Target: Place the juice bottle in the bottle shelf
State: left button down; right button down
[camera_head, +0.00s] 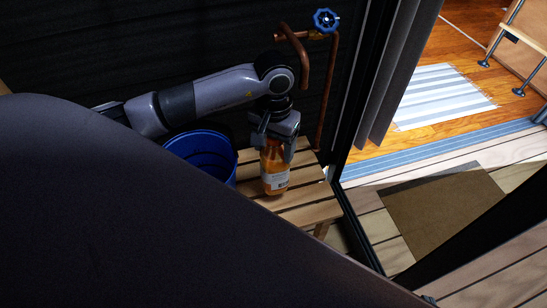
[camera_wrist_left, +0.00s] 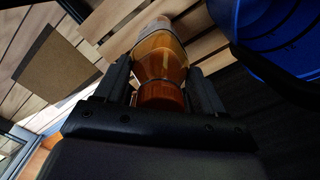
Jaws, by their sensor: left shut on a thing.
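The juice bottle (camera_head: 274,175) is orange with a pale label and stands upright at the wooden slatted bench in the head view. My left gripper (camera_head: 275,140) comes down from above and is shut on the bottle's upper part. The left wrist view shows the bottle (camera_wrist_left: 160,60) between the two fingers of this gripper (camera_wrist_left: 165,90), its orange cap towards the palm. I cannot tell whether the bottle's base touches the slats. My right gripper is not in view. No bottle shelf can be made out for certain.
A blue bucket (camera_head: 203,153) stands just left of the bottle on the bench (camera_head: 310,192). Copper pipes with a blue valve wheel (camera_head: 326,20) rise behind. An open doorway to the right shows a brown mat (camera_head: 440,212) and a striped rug (camera_head: 442,97). A large dark surface covers the lower left.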

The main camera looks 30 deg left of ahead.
aim_at(274, 172)
pick_arm(q)
notch_tip(274, 172, down, 4)
jog(key=shift+f+b, duration=0.15)
jog(key=shift+b, duration=0.3)
jog(key=shift+w+a+f, duration=0.15)
jog(key=shift+w+f, duration=0.05)
jog(key=shift+f, duration=0.1)
jog(key=shift+c, duration=0.3)
grip_release()
